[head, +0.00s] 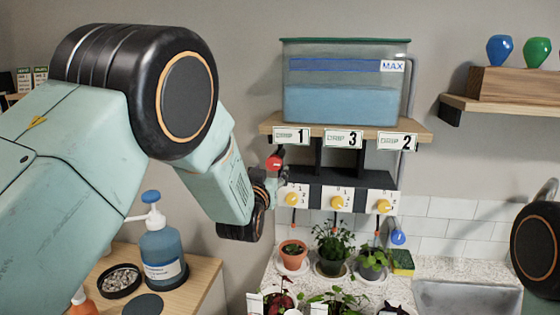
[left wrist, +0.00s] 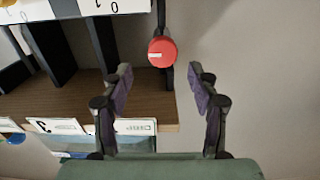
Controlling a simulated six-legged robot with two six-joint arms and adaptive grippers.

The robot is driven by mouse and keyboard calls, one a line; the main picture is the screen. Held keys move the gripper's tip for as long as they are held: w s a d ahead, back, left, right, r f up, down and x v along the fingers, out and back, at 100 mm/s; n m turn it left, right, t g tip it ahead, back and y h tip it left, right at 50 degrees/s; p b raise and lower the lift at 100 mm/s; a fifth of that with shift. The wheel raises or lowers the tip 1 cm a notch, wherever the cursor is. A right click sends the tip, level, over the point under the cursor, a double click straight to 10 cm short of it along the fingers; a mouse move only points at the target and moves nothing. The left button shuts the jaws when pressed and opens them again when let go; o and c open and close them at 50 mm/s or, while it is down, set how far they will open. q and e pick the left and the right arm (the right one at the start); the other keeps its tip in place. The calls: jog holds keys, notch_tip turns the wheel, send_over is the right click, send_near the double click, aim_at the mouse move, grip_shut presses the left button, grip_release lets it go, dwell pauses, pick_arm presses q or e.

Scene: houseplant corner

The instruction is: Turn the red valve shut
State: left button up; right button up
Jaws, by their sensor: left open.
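The red valve (head: 273,163) is a round knob at the left end of the shelf unit, below the number 1 label. In the left wrist view the red valve (left wrist: 162,51) faces me with a short white mark lying across it, on a dark upright pipe. My left gripper (left wrist: 160,76) is open and empty, its two fingers apart. The knob shows just beyond the fingertips, about centred between them, and no contact is visible. In the head view my left gripper (head: 278,178) is small and partly hidden by its own wrist. My right gripper is out of view.
A water tank (head: 345,92) stands on the wooden shelf (head: 265,126) above the valve. Yellow knobs (head: 337,203) sit on white panels below it. Potted plants (head: 333,245) stand on the counter under them. A blue pump bottle (head: 163,255) stands at lower left.

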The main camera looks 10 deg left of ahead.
aim_at(273, 163)
pick_arm(q)
jog(key=shift+w+a, duration=0.1)
jog(key=shift+w, duration=0.6)
jog(key=shift+w+a+r+p, duration=0.15)
jog(key=shift+w+a+p, duration=0.2)
jog(key=shift+w, duration=0.4)
jog(key=w, duration=0.3)
jog(key=shift+w+d, duration=0.4)
jog(key=shift+w+p, duration=0.15)
jog(key=shift+p, duration=0.15)
jog(key=shift+a, duration=0.35)
jog(key=shift+w+d, duration=0.15)
jog(key=shift+d, duration=0.05)
jog(key=shift+w+d, duration=0.1)
jog(key=shift+d, duration=0.05)
jog(key=c, duration=0.3)
jog(key=shift+a, duration=0.25)
jog(key=c, duration=0.5)
jog(key=shift+d, duration=0.1)
jog(key=c, duration=0.3)
jog(key=shift+c, duration=0.2)
